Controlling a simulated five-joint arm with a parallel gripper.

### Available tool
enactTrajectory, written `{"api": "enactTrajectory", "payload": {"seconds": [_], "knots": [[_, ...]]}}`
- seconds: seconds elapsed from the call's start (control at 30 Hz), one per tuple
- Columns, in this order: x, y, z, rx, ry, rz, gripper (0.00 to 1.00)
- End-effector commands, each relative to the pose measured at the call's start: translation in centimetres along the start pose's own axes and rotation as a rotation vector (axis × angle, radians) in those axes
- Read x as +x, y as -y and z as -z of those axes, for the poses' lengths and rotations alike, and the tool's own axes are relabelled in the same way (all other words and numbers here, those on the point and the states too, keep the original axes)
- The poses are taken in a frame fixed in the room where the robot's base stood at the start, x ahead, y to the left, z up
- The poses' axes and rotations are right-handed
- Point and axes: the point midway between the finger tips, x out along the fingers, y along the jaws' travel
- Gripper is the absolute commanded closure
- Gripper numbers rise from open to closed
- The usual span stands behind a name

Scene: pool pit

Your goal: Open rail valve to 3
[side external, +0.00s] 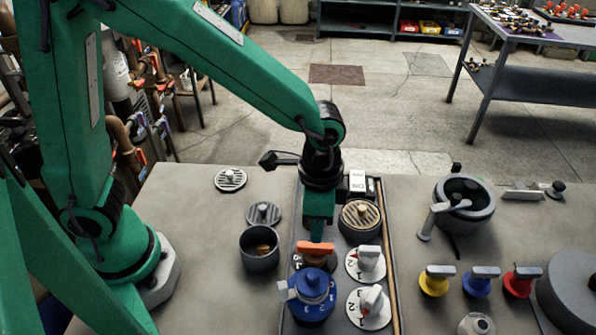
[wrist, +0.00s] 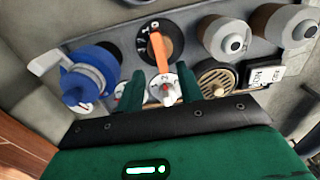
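An orange lever on a dark numbered dial (side external: 316,248) sits on the grey rail. It also shows in the wrist view (wrist: 158,47). A white dial with a grey-white knob (side external: 366,262) is to its right, and a similar white dial (side external: 369,307) is nearer the camera. My gripper (side external: 317,237) points down at the orange lever, its tips close above or behind it; contact cannot be told. In the wrist view my gripper (wrist: 168,76) has its fingers spread apart, with a white dial (wrist: 165,86) showing between them. Which number the orange lever points to is not readable.
A blue valve (side external: 312,286) stands in front of the orange lever. A round slotted drain cap (side external: 361,215) and a white switch block (side external: 357,183) lie behind. A dark cup (side external: 259,250) is to the left. Yellow (side external: 437,280), blue and red valves stand to the right.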

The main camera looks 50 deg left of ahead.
Motion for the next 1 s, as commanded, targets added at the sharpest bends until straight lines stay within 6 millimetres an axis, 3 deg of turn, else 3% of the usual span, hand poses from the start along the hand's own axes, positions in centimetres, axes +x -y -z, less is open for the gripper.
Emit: {"api": "enactTrajectory", "payload": {"seconds": [0.5,0.97,1.0], "knots": [[5.7,0.0,-0.1,-0.001,0.002,0.0,0.64],[6.5,0.0,0.0,-0.001,-0.001,0.0,0.64],[6.5,0.0,0.0,-0.001,-0.001,0.0,0.72]]}}
